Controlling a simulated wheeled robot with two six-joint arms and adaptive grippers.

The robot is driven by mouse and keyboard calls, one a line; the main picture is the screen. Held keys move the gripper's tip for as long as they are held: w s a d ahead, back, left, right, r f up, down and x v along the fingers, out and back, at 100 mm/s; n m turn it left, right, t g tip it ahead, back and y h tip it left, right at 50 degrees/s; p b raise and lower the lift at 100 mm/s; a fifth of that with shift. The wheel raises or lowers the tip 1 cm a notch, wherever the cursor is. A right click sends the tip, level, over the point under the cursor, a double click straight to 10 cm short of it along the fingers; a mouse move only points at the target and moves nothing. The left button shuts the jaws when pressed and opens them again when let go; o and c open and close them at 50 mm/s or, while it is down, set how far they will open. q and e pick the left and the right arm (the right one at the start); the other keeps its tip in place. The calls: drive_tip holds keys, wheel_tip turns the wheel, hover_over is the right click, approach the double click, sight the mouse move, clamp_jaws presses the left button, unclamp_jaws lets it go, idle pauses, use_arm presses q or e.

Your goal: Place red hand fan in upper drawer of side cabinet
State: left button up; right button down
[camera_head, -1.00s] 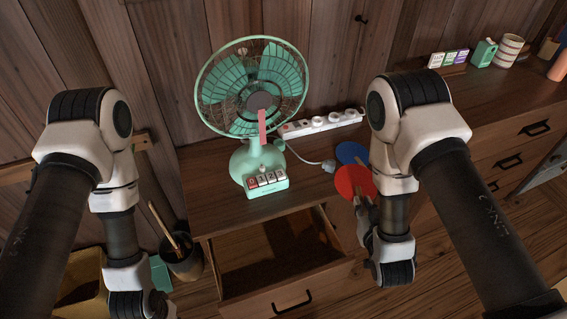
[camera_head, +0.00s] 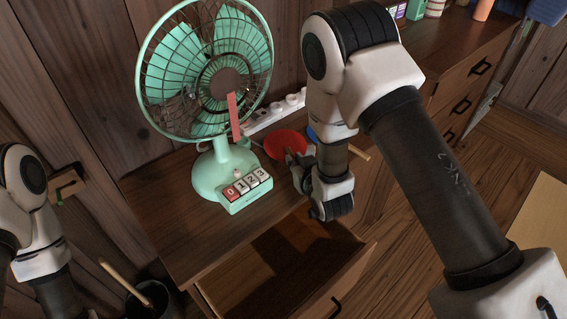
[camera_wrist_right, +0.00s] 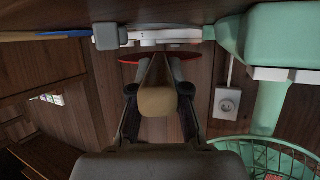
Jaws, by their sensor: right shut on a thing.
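The red hand fan (camera_head: 285,145) is held over the top of the side cabinet (camera_head: 160,215), just right of the green electric fan. My right gripper (camera_head: 296,161) is shut on its pale handle. In the right wrist view the red fan (camera_wrist_right: 130,58) shows edge-on beyond my fingers (camera_wrist_right: 158,72), with the handle end (camera_wrist_right: 158,102) between them. Whether it touches the cabinet top is unclear. The upper drawer (camera_head: 350,284) is pulled open, in front of and below the gripper; its visible inside looks empty. My left gripper is out of view; only its arm shows at the left edge.
The green electric fan (camera_head: 222,170) stands on the cabinet, with a white power strip (camera_head: 262,120) behind it. A blue hand fan (camera_head: 312,133) lies partly hidden behind my right arm. A dark bin (camera_head: 155,298) with a stick stands left of the drawer.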

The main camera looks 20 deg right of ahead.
sight(285, 171)
drive_tip(key=shift+w+a+f, duration=0.1)
drive_tip(key=shift+w+a, duration=0.3)
drive_tip(key=shift+w, duration=0.2)
drive_tip(key=shift+w+a+f, duration=0.1)
drive_tip(key=shift+w+a, duration=0.3)
drive_tip(key=shift+w, duration=0.2)
drive_tip(key=shift+w+a+f, duration=0.1)
drive_tip(key=shift+w+a, duration=0.1)
drive_tip(key=shift+f, duration=1.7)
drive_tip(key=c, duration=1.1)
unclamp_jaws()
drive_tip(key=shift+f, duration=0.15)
drive_tip(key=shift+c, duration=0.2)
